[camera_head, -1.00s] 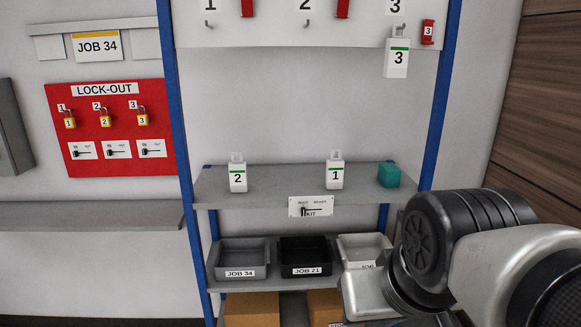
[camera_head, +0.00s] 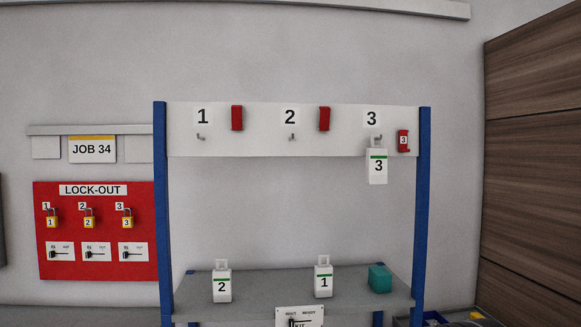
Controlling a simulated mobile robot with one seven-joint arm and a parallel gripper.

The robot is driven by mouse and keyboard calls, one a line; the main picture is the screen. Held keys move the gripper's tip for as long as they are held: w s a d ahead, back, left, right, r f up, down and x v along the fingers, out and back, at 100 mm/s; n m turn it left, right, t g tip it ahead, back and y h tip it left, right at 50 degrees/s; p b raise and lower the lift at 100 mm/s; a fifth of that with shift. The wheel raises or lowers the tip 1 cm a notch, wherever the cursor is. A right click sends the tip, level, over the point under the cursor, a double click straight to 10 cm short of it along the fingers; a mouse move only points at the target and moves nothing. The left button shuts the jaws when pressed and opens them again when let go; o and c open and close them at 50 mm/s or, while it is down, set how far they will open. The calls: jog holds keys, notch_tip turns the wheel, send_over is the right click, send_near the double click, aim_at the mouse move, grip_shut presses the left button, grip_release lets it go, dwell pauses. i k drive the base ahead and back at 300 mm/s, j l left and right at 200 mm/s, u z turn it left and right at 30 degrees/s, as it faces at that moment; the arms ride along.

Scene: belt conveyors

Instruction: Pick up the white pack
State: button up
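Three white packs with a green stripe and a black number show in the head view. Pack 3 (camera_head: 377,168) hangs from the hook under the number 3 on the white hook board. Pack 2 (camera_head: 222,286) stands upright on the grey shelf (camera_head: 255,291), left of its middle. Pack 1 (camera_head: 323,281) stands upright on the same shelf, right of its middle. Each has a hanging loop on top. My gripper is out of the picture, so its state does not show.
A teal block (camera_head: 380,278) sits right of pack 1. Hooks 1 and 2 on the board (camera_head: 260,145) are empty. Blue posts (camera_head: 163,220) flank the shelf. A red lock-out board (camera_head: 95,260) with numbered padlocks hangs at left. Wood panelling (camera_head: 530,180) stands at right.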

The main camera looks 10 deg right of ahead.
aim_at(324, 272)
jog(key=i+l+u, duration=0.2)
jog(key=i, duration=0.3)
jog(key=i+l+u, duration=0.15)
jog(key=i+l, duration=0.15)
jog(key=i, duration=0.15)
jog(key=i+l+u, duration=0.2)
jog(key=i+l, duration=0.15)
jog(key=i, duration=0.15)
